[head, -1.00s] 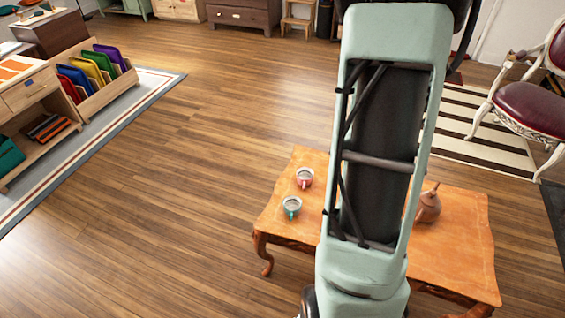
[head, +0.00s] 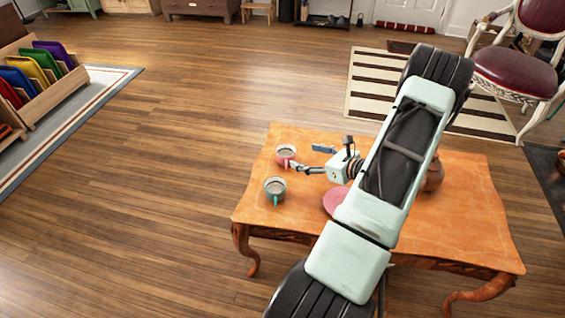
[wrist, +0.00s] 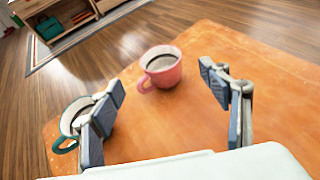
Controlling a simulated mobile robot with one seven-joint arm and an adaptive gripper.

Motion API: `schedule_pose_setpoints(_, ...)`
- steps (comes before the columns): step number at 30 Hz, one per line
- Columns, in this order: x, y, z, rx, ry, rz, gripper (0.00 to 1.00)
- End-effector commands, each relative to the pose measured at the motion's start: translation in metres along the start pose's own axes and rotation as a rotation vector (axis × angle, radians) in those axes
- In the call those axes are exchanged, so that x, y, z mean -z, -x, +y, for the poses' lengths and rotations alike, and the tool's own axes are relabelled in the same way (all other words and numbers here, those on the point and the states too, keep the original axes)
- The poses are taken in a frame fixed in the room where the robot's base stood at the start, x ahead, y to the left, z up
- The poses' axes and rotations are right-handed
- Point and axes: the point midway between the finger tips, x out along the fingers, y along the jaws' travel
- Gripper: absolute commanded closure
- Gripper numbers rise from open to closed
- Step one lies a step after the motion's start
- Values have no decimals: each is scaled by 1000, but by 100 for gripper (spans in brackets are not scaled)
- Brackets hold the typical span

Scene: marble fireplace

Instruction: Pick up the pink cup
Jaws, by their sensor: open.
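The pink cup (head: 286,153) stands upright on the orange wooden table (head: 470,220), near its back left corner. In the wrist view the pink cup (wrist: 164,71) holds a dark drink, and its handle points to the left. It lies ahead of the space between the fingers. My gripper (head: 308,158) is just right of the cup in the head view. In the wrist view my gripper (wrist: 160,85) has its fingers wide apart with nothing between them.
A teal-handled cup (head: 275,189) stands in front of the pink cup. In the wrist view this teal-handled cup (wrist: 72,118) is partly hidden behind the left finger. A pink round thing (head: 335,200) and a brown pot (head: 433,174) are partly hidden by my arm.

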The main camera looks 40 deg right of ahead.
Motion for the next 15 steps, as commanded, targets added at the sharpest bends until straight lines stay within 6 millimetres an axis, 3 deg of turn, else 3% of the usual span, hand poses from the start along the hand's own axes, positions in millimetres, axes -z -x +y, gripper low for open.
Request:
schedule_pose_setpoints(7, 1, -39, 2, -6, 2, 1, 30)
schedule_pose_setpoints(15, 2, -63, 2, -7, 1, 2, 30)
